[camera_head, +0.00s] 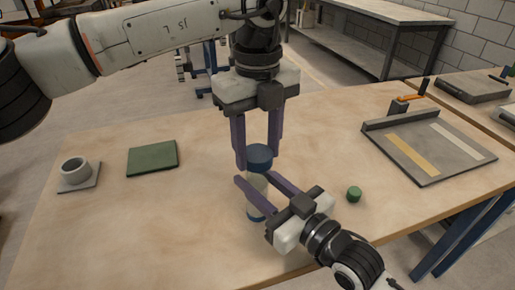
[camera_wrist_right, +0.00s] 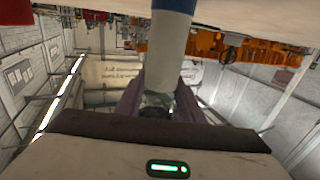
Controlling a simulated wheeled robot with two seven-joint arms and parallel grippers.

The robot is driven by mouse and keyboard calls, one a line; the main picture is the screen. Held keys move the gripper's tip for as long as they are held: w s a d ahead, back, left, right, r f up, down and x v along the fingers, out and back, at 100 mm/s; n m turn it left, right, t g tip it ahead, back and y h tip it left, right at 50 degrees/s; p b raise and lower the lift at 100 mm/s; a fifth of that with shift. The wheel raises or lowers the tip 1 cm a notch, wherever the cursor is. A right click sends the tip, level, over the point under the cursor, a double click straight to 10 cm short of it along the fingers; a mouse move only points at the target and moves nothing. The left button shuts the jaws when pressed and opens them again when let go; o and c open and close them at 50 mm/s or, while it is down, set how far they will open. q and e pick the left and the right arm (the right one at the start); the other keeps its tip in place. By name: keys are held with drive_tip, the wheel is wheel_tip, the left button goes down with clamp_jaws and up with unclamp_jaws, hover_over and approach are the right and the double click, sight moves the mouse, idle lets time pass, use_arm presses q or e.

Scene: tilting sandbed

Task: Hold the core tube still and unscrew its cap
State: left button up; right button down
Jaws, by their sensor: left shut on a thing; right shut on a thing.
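The core tube (camera_head: 256,184) stands upright near the middle of the table, pale with a blue base. Its blue cap (camera_head: 260,152) is at the top. My left gripper (camera_head: 257,156) points straight down, shut on the cap with a purple finger on each side. My right gripper (camera_head: 254,180) reaches in from the lower right, shut around the tube below the cap, and partly hides it. In the right wrist view the pale tube (camera_wrist_right: 166,55) runs between the fingers, with a blue part (camera_wrist_right: 174,5) at the top edge.
A small green cylinder (camera_head: 354,195) stands right of the tube. A green pad (camera_head: 137,159) and a grey ring-shaped cup (camera_head: 75,168) on a plate lie to the left. A grey board (camera_head: 432,158) with yellow and white strips lies at right. The table (camera_head: 130,225) front left is clear.

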sight(258, 152)
use_arm(q)
drive_tip(key=shift+r, duration=2)
use_arm(e)
drive_tip(key=c, duration=1.1)
unclamp_jaws()
